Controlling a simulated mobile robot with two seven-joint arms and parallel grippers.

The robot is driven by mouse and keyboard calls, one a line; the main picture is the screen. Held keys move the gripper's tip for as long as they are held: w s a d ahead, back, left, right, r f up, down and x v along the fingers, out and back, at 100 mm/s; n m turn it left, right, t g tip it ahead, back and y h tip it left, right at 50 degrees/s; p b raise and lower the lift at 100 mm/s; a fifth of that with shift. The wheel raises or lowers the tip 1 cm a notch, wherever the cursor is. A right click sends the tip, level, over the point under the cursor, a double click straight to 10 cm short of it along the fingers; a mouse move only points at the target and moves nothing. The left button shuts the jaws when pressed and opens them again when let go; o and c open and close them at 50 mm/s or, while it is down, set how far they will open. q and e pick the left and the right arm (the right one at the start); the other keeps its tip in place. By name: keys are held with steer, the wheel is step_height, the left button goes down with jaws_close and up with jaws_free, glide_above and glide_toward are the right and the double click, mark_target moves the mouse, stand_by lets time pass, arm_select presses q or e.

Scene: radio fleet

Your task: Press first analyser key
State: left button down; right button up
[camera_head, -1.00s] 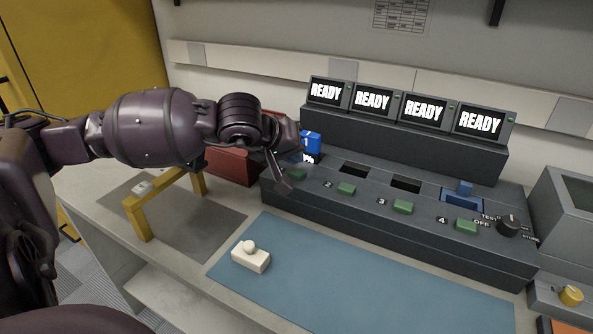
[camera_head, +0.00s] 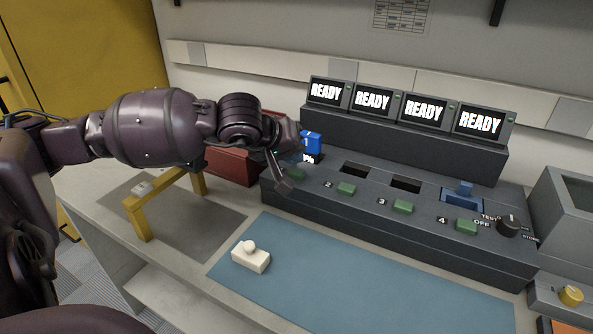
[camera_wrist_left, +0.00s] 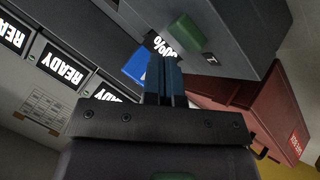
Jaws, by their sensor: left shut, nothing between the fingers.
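The analyser (camera_head: 400,225) is a long dark console with a row of green keys. Its first key (camera_head: 297,174) is at the left end, partly behind my left gripper (camera_head: 284,178). The left wrist view shows this key (camera_wrist_left: 187,33) large, just past the fingertips of my left gripper (camera_wrist_left: 163,64) and a little to their right. The gripper is shut and empty. I cannot tell whether it touches the key. A blue radio (camera_head: 313,141) stands in the first bay behind, its percent readout partly hidden. My right gripper is out of view.
Four screens (camera_head: 372,99) above the console read READY. Another blue item (camera_head: 463,198) sits in the fourth bay; the middle bays are empty. A red bin (camera_head: 231,163) and a yellow stand (camera_head: 139,219) are left. A white block (camera_head: 250,257) lies on the blue mat (camera_head: 350,277).

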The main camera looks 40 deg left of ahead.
mark_target(294, 170)
arm_select(q)
steer(key=shift+f, duration=0.2)
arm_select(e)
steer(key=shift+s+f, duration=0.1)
arm_select(q)
steer(key=shift+f, duration=0.25)
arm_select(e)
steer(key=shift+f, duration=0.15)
arm_select(q)
steer(key=shift+f+b, duration=0.3)
steer(key=shift+f, duration=0.2)
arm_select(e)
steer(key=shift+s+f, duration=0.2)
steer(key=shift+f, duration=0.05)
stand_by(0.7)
arm_select(q)
steer(key=shift+r, duration=0.95)
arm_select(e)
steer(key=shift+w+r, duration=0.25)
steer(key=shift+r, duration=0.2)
arm_select(q)
steer(key=shift+r+p, duration=0.9)
steer(key=shift+r, duration=1.6)
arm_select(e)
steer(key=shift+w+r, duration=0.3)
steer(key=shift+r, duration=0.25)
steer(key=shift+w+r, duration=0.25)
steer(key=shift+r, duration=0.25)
